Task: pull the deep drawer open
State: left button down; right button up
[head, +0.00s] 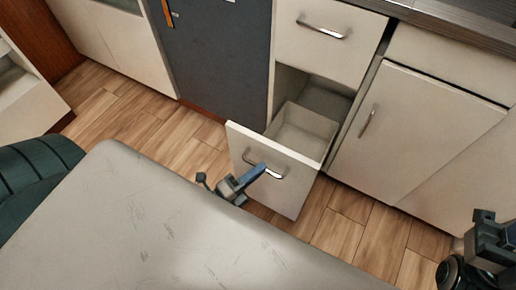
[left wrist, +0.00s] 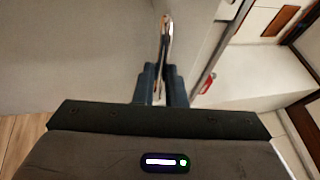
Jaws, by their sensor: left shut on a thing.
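The deep drawer (head: 272,165) is pulled well out of the cabinet, below a closed upper drawer. Its white front panel stands clear of the cabinet and the inside of its box shows. My left gripper (head: 262,170) is at the drawer's metal bar handle (head: 280,173), with its blue fingers shut on it. In the left wrist view, the handle (left wrist: 164,45) runs between the two fingers of the left gripper (left wrist: 161,80). Part of my right arm shows at the lower right of the head view; its fingertips cannot be seen.
The upper drawer (head: 325,45) is closed. A white cupboard door (head: 412,130) to the right is closed. A dark panel (head: 220,60) stands to the left. Wood floor (head: 150,115) lies clear in front of the cabinets.

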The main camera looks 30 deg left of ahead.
pick_arm(q)
jog(key=c, duration=1.5)
grip_release()
jog(key=v, duration=1.1)
jog(key=shift+w, duration=0.1)
